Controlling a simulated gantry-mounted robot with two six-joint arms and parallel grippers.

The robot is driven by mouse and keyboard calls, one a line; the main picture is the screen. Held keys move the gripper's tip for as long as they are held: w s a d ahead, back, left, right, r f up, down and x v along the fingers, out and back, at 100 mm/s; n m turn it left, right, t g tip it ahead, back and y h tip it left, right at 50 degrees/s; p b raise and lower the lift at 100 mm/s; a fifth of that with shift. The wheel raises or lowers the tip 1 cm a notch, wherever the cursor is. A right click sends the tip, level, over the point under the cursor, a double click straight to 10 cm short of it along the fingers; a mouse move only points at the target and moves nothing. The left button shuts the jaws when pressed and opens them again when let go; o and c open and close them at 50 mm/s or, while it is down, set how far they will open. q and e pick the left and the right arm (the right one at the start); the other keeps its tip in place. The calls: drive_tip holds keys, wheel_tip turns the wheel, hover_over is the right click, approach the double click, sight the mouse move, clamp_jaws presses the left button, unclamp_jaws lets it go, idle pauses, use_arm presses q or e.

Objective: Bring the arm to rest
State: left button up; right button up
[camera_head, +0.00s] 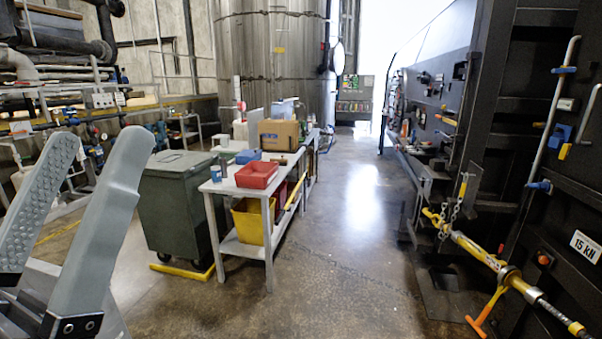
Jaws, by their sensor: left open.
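My left gripper (92,175) is large in the lower left corner of the head view. Its two grey fingers point up and stand apart, with a clear gap between them. Nothing is between the fingers. The gripper is in front of the pipework and the green bin, and appears to touch nothing. My right gripper does not show.
A dark green wheeled bin (178,212) stands right of my left gripper. Beside it is a grey table (228,188) with a red tray (257,174). A black machine wall (541,190) with a yellow ratchet binder (478,252) fills the right. The floor between is clear.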

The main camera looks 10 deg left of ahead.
use_arm(q)
wheel_tip(320, 180, up, 38)
drive_tip(key=m+p, duration=0.1)
drive_tip(key=p, duration=3.7)
drive_tip(key=shift+w+f+m, duration=0.25)
drive_tip(key=shift+w+m, duration=0.05)
